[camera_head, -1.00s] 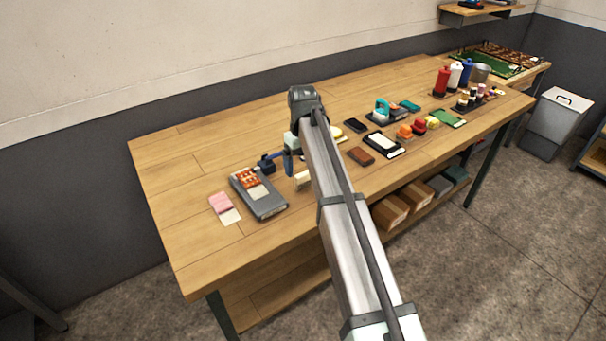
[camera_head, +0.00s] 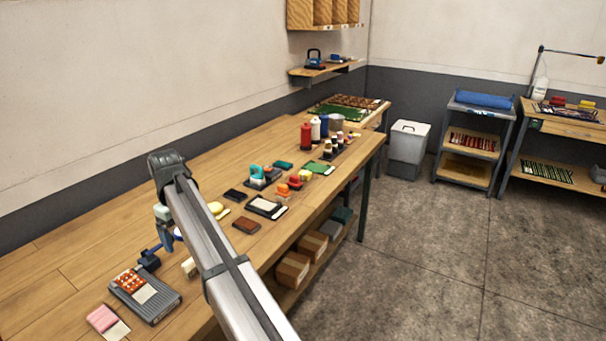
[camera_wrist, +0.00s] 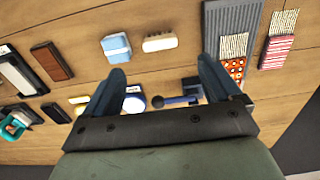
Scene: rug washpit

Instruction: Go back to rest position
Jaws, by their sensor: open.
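My gripper (camera_head: 165,235) hangs from my arm over the left part of the wooden workbench (camera_head: 75,262), partly hidden by the arm. In the wrist view my gripper (camera_wrist: 162,80) has its two blue fingers well apart, with nothing held between them. Beyond the fingertips on the bench lie a blue-and-white block (camera_wrist: 116,47) and a cream brush-like block (camera_wrist: 160,43). A dark blue tool with a round head (camera_wrist: 182,101) shows beneath the fingers, apart from them.
A grey tray (camera_head: 163,303) and a pink pad (camera_head: 102,318) lie near the front left. Bottles (camera_head: 306,136), a dark-framed white pad (camera_head: 264,206) and several small items crowd the bench's right. A bin (camera_head: 408,150) and a shelf cart (camera_head: 470,145) stand beyond; the floor (camera_head: 430,260) is clear.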

